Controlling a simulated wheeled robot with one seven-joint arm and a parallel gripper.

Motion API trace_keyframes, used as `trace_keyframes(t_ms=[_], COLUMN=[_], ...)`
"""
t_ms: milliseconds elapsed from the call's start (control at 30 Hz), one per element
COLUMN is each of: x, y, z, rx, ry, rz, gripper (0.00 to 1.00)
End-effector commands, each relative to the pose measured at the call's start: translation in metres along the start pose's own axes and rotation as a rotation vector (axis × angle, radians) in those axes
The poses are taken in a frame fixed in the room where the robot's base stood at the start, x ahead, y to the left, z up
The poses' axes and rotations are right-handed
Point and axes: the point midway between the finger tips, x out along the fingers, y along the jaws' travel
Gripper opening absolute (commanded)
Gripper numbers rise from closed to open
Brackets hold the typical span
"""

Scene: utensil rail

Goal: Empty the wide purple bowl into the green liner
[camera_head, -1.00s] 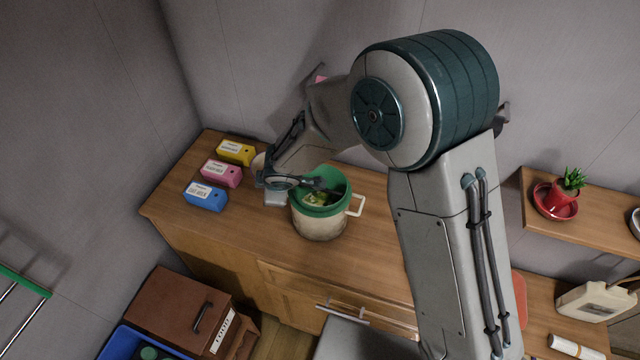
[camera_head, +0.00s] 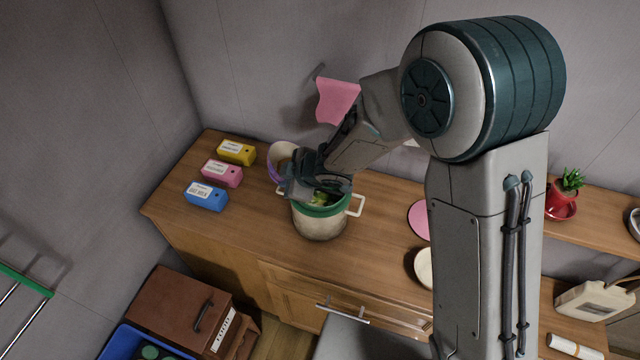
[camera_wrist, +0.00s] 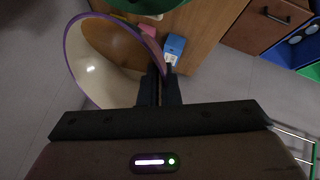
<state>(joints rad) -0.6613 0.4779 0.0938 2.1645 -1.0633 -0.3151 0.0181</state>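The green liner (camera_head: 322,211) lines a cream pot with white handles, just below my gripper. Yellow-green pieces (camera_head: 322,198) lie in the liner. The liner also shows at the top of the wrist view (camera_wrist: 145,5).
Yellow (camera_head: 236,152), pink (camera_head: 221,174) and blue (camera_head: 206,196) boxes stand left on the counter. A pink cloth (camera_head: 337,101) hangs on the wall. A pink disc (camera_head: 419,220) and a cream dish (camera_head: 424,268) lie right. The counter front is clear.

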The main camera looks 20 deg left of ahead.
Motion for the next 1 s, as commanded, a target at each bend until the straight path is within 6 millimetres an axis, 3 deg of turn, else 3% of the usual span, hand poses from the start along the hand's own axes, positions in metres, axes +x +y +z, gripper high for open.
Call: trace_keyframes(t_ms=[400, 1000], x=[-0.004, -0.004], y=[0.001, 0.000], z=[0.020, 0.028], rx=[0.074, 0.158], ry=[0.161, 0.341], rz=[0.015, 0.031], gripper=[0.00, 0.00])
